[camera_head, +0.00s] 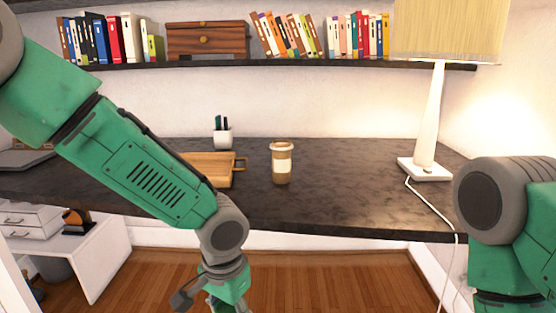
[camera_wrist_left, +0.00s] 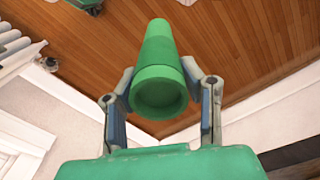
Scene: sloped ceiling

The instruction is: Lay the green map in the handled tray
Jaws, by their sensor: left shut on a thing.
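The green map (camera_wrist_left: 157,62) is a rolled tube with a wider end, seen in the left wrist view. My left gripper (camera_wrist_left: 160,80) is shut on it, with one finger on each side. In the head view my left gripper is at the bottom edge, below the desk's front edge and mostly cut off, and I cannot make out the map there. The handled tray (camera_head: 226,172) is wooden and lies on the dark desk, partly hidden behind my left arm. Its brass handle (camera_head: 241,163) shows on the right side. My right arm shows at the right edge, but its gripper is out of view.
A lidded coffee cup (camera_head: 282,165) stands on the desk (camera_head: 345,190) right of the tray. A pen cup (camera_head: 222,137) stands behind the tray. A lamp (camera_head: 432,130) stands at the right, its cord hanging over the front edge. A shelf (camera_head: 215,62) with books runs above.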

